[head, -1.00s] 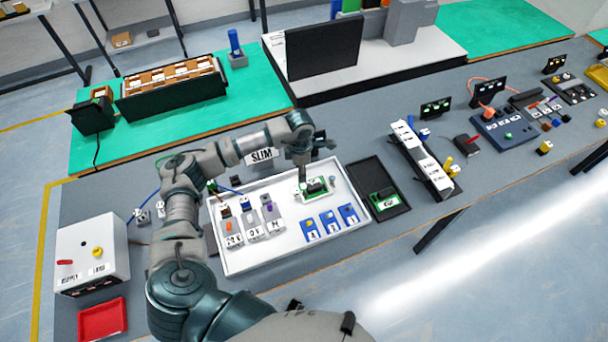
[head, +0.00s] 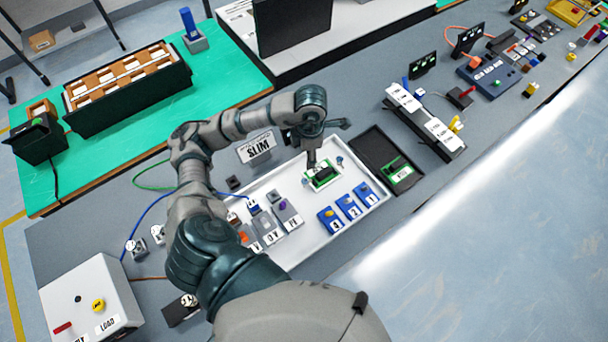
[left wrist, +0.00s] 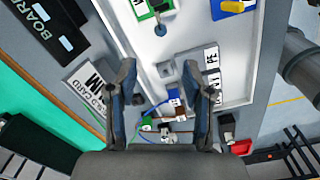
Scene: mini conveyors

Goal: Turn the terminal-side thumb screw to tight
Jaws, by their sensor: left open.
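A green board (head: 322,177) with a dark block lies on the white tray (head: 315,240); its edge shows at the top of the left wrist view (left wrist: 143,13). A small grey-blue thumb screw (head: 339,160) stands at the board's upper right, and another (head: 305,181) at its left. One thumb screw (left wrist: 160,28) shows beside the board in the left wrist view. I cannot tell which is terminal-side. My left gripper (head: 311,160) is above the board in the head view. In the left wrist view its fingers (left wrist: 167,70) stand apart with nothing between them. My right gripper is out of view.
Blue numbered blocks (head: 348,207) and grey labelled blocks (head: 275,225) share the tray. A SLIM sign (head: 256,147) stands behind it. A dark tray with a green board (head: 398,173) lies to the right. A white control box (head: 95,300) is at the front left.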

